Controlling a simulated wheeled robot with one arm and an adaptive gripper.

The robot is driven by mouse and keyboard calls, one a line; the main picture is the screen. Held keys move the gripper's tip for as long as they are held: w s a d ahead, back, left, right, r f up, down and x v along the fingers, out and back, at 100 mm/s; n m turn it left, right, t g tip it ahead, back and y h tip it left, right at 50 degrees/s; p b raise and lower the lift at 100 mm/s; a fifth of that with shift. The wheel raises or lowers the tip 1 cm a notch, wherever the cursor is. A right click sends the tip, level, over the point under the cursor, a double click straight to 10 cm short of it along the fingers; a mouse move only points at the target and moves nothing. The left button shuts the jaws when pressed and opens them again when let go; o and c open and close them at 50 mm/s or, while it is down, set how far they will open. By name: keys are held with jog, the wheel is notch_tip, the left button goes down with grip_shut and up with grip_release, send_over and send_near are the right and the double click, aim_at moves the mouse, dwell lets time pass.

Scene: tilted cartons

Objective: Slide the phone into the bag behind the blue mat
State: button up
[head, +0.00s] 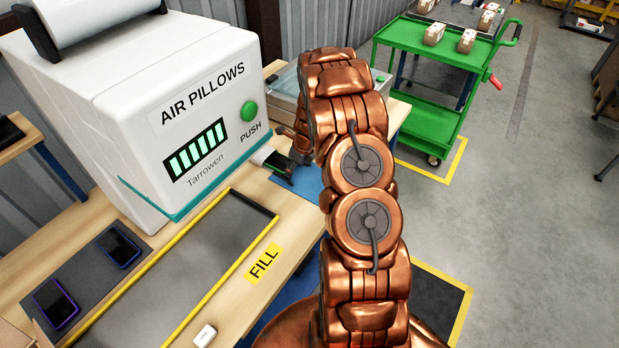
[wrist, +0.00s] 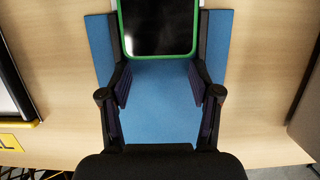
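The phone in a green case (wrist: 158,28) has a dark screen and lies between the two fingers of my gripper (wrist: 158,60) in the wrist view. The dark finger pads run along both its long sides and appear to touch them.
The white air-pillow machine (head: 140,100) stands close on the left. Two other phones (head: 118,246) (head: 55,303) lie on a dark mat. A yellow-edged grey tray (head: 190,265) is in front. A clear-lidded device (head: 285,84) stands behind; a green cart (head: 440,45) is off right.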

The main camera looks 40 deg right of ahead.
jog(key=shift+w+a, duration=0.25)
jog(key=shift+w, duration=0.55)
jog(key=shift+w, duration=0.25)
jog(key=shift+s, duration=0.15)
jog(key=shift+s+d, duration=0.1)
jog(key=shift+s, duration=0.35)
notch_tip(320, 180, up, 8)
dwell(0.5)
dwell(0.5)
